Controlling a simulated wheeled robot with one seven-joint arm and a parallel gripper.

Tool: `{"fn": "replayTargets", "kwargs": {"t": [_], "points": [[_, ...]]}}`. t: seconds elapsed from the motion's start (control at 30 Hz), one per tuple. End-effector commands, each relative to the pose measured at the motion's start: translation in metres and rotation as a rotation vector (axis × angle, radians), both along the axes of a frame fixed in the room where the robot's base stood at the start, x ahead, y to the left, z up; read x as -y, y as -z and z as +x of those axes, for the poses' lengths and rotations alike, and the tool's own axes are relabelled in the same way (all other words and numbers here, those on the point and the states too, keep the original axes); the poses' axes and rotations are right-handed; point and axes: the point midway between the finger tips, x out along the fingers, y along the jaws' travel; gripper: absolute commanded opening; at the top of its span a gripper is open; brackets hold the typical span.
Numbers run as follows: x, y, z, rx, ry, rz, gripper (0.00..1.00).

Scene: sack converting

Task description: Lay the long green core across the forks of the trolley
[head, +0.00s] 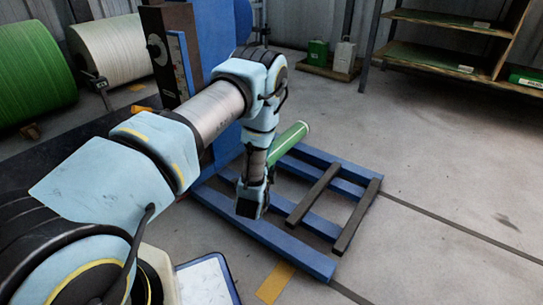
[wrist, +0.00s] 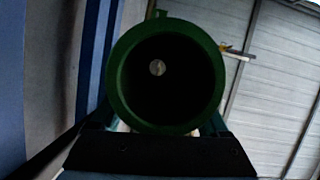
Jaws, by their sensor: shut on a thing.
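The long green core (head: 289,141) shows in the head view behind my wrist, slanting up to the right to a pale far end. My arm hides its near part. In the wrist view the core (wrist: 122,98) is seen end-on as a dark green ring with a hollow bore. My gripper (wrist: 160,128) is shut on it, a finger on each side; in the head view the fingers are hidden. The blue trolley (head: 310,259) lies low below, with two dark bars (head: 357,215) across its blue beams. I cannot tell whether the core touches it.
A dark column (head: 170,45) and a blue panel (head: 212,30) stand behind my arm. Large green (head: 32,72) and white (head: 112,48) rolls are at the left. Wooden shelving (head: 455,50) is at the back right. Floor right of the trolley is clear.

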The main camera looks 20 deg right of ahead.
Motion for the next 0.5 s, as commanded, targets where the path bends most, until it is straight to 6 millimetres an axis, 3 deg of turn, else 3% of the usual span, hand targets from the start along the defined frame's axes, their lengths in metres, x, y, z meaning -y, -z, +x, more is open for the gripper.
{"fn": "replayTargets", "kwargs": {"t": [0.5], "points": [[0.000, 0.045, 0.001, 0.002, 0.000, -0.003, 0.00]]}}
